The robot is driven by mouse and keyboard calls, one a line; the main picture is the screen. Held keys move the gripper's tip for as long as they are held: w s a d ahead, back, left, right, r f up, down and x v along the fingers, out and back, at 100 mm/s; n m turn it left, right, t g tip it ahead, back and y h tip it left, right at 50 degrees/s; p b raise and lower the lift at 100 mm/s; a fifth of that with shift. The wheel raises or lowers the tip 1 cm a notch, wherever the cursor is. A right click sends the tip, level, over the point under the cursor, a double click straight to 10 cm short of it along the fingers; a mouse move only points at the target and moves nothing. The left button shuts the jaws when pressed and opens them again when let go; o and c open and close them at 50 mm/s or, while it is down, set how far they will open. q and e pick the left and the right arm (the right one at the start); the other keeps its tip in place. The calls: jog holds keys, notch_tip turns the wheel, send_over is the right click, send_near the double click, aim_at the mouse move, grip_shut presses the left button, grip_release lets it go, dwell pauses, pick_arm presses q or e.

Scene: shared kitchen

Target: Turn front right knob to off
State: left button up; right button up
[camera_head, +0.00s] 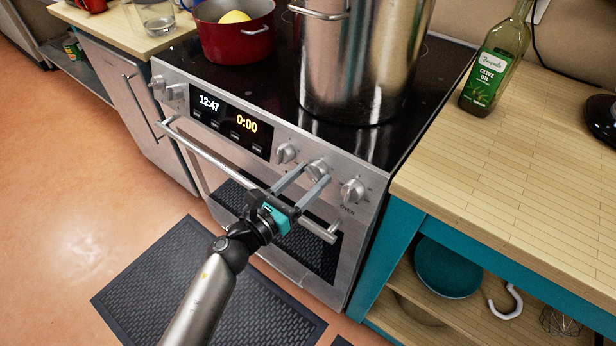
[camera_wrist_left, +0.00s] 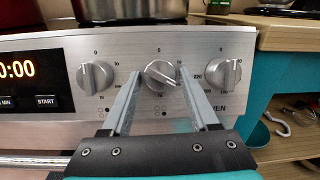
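Three silver knobs sit on the right part of the stove's front panel: a left knob (camera_head: 286,152), a middle knob (camera_head: 318,166) and a right knob (camera_head: 353,192) by the OVEN label. In the left wrist view, the middle knob (camera_wrist_left: 160,74) has its grip bar tilted from upper left to lower right, while the left knob (camera_wrist_left: 95,77) and right knob (camera_wrist_left: 223,72) look nearly upright. My left gripper (camera_head: 316,174) is open, its fingers pointing at the panel on either side of the middle knob. Whether they touch it cannot be told. My right gripper is not in view.
A large steel pot (camera_head: 355,60) and a red pot (camera_head: 233,30) stand on the cooktop. The oven handle (camera_head: 215,155) runs below the panel, close to my left gripper. A wooden counter (camera_head: 500,150) with an olive oil bottle (camera_head: 493,65) is at the right.

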pick_arm(q)
grip_shut()
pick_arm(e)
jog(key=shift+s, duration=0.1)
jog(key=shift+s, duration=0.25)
